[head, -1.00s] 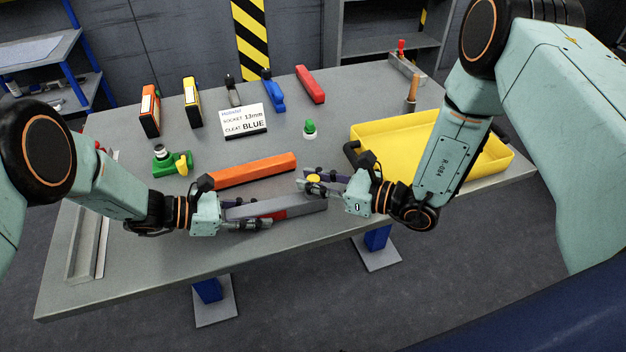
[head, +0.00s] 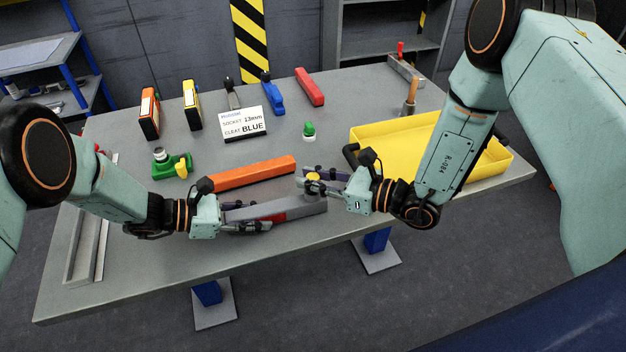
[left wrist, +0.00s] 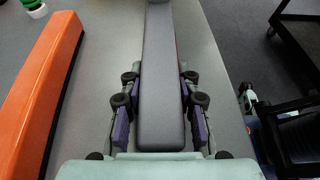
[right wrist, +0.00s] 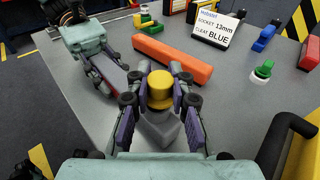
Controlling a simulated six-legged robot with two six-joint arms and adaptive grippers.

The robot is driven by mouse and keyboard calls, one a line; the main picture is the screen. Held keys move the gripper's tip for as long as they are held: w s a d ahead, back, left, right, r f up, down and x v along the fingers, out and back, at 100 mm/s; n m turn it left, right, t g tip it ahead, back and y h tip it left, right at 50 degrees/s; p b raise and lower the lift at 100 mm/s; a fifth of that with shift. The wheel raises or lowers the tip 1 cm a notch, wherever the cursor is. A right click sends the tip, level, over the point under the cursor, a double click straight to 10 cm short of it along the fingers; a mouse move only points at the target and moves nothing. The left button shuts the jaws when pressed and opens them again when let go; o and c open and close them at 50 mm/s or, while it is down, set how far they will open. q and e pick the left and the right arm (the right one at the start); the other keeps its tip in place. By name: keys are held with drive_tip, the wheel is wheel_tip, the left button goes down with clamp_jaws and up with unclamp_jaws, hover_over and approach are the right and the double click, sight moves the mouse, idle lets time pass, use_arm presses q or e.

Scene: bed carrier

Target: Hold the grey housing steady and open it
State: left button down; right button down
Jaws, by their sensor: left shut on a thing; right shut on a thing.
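The grey housing (head: 298,206) is a long bar lying near the table's front edge, with a red patch on its near side. My left gripper (head: 252,214) is shut across its left part; the left wrist view shows the bar (left wrist: 161,75) between the fingers. A round yellow cap (head: 313,177) sits at the housing's right end. My right gripper (head: 317,182) is shut on this cap. In the right wrist view the cap (right wrist: 160,84) is between the fingertips, above a grey block-like end. The fingers partly hide that end.
An orange bar (head: 252,171) lies just behind the housing. A green fixture (head: 172,165) is at left, a yellow tray (head: 400,140) at right. A green-capped piece (head: 309,130) stands mid-table.

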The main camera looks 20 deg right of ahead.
sight(313, 177)
drive_tip(key=shift+r, duration=0.4)
drive_tip(key=shift+r, duration=0.1)
wheel_tip(313, 177, up, 3)
drive_tip(key=shift+r, duration=0.5)
use_arm(q)
drive_tip(key=c, duration=1.2)
unclamp_jaws()
drive_tip(key=o, duration=0.3)
